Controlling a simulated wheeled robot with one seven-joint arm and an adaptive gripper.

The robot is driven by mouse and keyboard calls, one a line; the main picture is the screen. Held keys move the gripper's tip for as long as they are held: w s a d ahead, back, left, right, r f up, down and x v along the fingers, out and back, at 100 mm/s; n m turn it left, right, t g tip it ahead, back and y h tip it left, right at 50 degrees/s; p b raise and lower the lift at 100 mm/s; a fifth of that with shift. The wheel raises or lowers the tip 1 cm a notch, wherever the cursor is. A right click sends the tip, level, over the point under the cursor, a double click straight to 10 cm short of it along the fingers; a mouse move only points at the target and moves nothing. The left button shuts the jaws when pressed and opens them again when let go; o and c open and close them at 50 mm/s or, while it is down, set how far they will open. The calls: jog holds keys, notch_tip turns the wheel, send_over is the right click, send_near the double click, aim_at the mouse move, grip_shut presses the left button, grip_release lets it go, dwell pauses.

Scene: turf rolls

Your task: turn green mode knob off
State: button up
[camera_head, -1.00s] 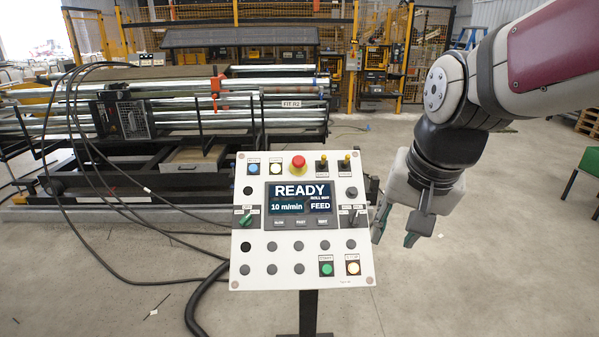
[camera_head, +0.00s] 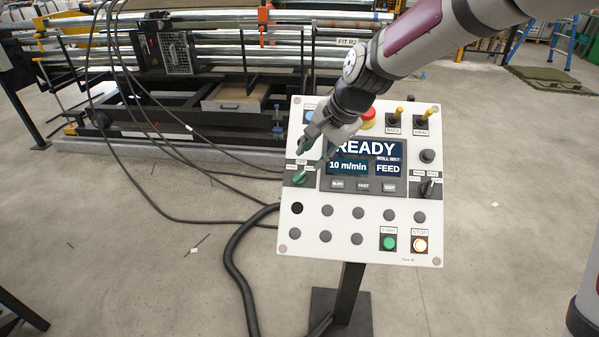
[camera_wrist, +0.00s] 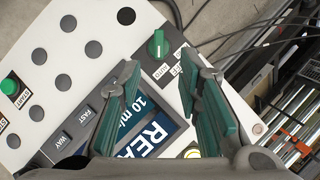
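The green mode knob (camera_head: 299,178) is on the left side of the white control panel (camera_head: 345,244), below small labels. Its handle slants to the upper right in the head view. In the wrist view the knob (camera_wrist: 157,43) lies just beyond the gap between the fingertips, with its handle pointing down the picture toward a label. My gripper (camera_head: 312,149) is over the panel's upper left, above the knob and apart from it. In the wrist view my gripper (camera_wrist: 160,66) is open, with its green-padded fingers spread and nothing between them.
The panel's screen (camera_head: 364,158) reads READY, 10 m/min, FEED. A red emergency button (camera_head: 369,117) sits close to my wrist. A black selector (camera_head: 428,188) is at the right, with a green start button (camera_head: 389,243) and lit stop button (camera_head: 420,244) below. Cables (camera_head: 240,250) run left of the panel.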

aim_at(300, 175)
jog(key=x, duration=0.9)
jog(key=shift+f+b, duration=0.2)
jog(key=shift+b, duration=0.2)
grip_shut()
